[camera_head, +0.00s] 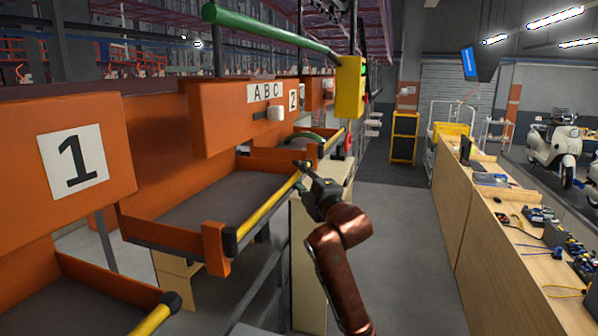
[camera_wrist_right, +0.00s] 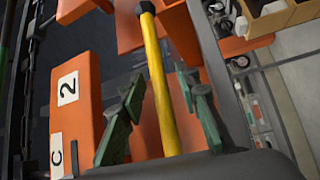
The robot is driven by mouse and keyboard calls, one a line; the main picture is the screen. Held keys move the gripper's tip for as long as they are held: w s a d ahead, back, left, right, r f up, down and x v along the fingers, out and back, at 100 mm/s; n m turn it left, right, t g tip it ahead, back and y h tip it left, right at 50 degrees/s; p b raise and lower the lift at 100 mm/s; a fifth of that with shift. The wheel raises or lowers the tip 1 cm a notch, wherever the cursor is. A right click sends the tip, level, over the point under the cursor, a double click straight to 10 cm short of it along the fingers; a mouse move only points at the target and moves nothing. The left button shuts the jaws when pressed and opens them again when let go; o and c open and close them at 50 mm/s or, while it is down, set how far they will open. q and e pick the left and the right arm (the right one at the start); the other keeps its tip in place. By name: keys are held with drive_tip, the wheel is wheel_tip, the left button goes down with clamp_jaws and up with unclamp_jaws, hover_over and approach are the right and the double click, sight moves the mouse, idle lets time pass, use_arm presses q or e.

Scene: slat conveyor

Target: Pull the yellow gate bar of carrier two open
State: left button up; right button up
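Carrier two is an orange tray with a dark floor (camera_head: 215,200) in the middle of the head view; its panel carries "ABC" and "2" labels (camera_head: 293,100). Its yellow gate bar (camera_head: 262,212) runs along the aisle side from a black end at an orange post (camera_head: 215,250) to my right gripper (camera_head: 302,172). In the right wrist view the yellow bar (camera_wrist_right: 158,75) passes between the two green-grey fingers of my right gripper (camera_wrist_right: 160,82). The fingers are apart, with visible gaps to the bar on both sides. My left gripper is not in view.
Carrier one (camera_head: 75,157), with its own yellow bar (camera_head: 152,320), is at the near left. A green rail (camera_head: 265,32) and yellow box (camera_head: 350,87) are above. A wooden workbench (camera_head: 470,225) stands right; the aisle floor (camera_head: 405,240) between is clear.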

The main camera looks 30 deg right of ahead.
drive_tip(key=shift+c, duration=0.7)
clamp_jaws()
